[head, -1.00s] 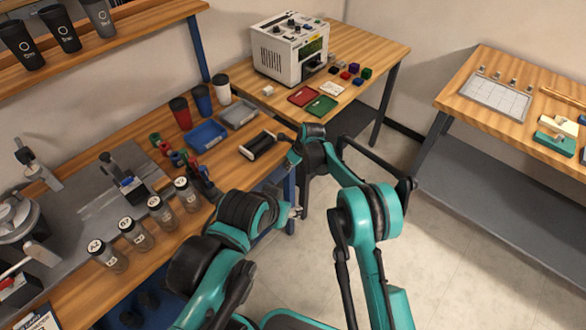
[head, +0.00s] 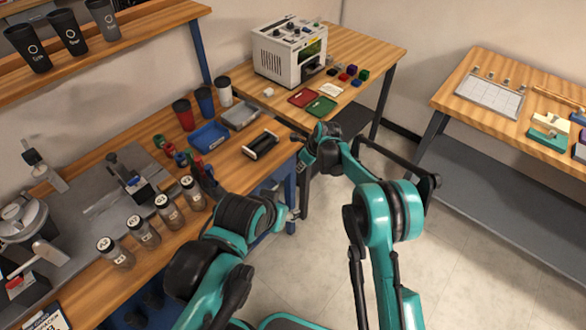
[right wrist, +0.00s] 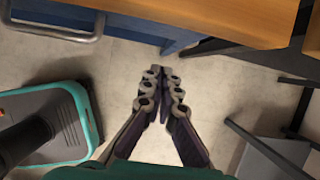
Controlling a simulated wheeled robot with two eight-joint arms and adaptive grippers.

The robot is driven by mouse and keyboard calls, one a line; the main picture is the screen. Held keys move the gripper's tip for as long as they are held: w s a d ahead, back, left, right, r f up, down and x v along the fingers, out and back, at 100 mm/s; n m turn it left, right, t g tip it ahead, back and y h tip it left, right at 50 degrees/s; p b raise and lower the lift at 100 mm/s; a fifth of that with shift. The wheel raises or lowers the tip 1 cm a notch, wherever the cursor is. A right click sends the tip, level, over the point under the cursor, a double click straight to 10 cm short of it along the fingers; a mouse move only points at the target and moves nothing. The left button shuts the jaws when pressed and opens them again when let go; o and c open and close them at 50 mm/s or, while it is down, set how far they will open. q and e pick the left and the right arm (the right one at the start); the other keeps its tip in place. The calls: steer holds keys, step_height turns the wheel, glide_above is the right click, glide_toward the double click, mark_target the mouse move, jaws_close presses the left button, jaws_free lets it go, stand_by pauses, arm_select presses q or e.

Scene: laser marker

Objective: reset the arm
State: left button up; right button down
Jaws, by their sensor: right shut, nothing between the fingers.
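My right arm (head: 390,212) folds up from the bottom right in the head view, its wrist end near the right corner of the workbench. In the right wrist view my right gripper (right wrist: 161,75) is shut and empty, over bare floor, with its tips towards the bench's blue front. My left arm (head: 245,215) rises from the bottom beside the bench. A small grey part at its right may be my left gripper, but I cannot tell its state.
The workbench (head: 240,165) holds jars, cups, trays and a black holder (head: 262,145). A white machine (head: 290,52) stands on the back table. Another table (head: 470,110) is at right. Floor is clear between the tables and my arms.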

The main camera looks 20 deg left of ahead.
steer(key=s+d+r+n+t+h+p, duration=0.1)
steer(key=s+d+r+n, duration=0.35)
steer(key=d+r, duration=0.75)
steer(key=s+d+r+n+t+p, duration=0.15)
steer(key=s+d+r+n, duration=0.3)
steer(key=d+r, duration=0.7)
steer(key=s+d+n+t+h, duration=0.3)
steer(key=s+d+n, duration=1)
steer(key=s+d, duration=0.4)
steer(key=s, duration=0.4)
steer(key=shift+s+d+b, duration=0.25)
steer(key=shift+s+b, duration=0.05)
steer(key=shift+b, duration=0.05)
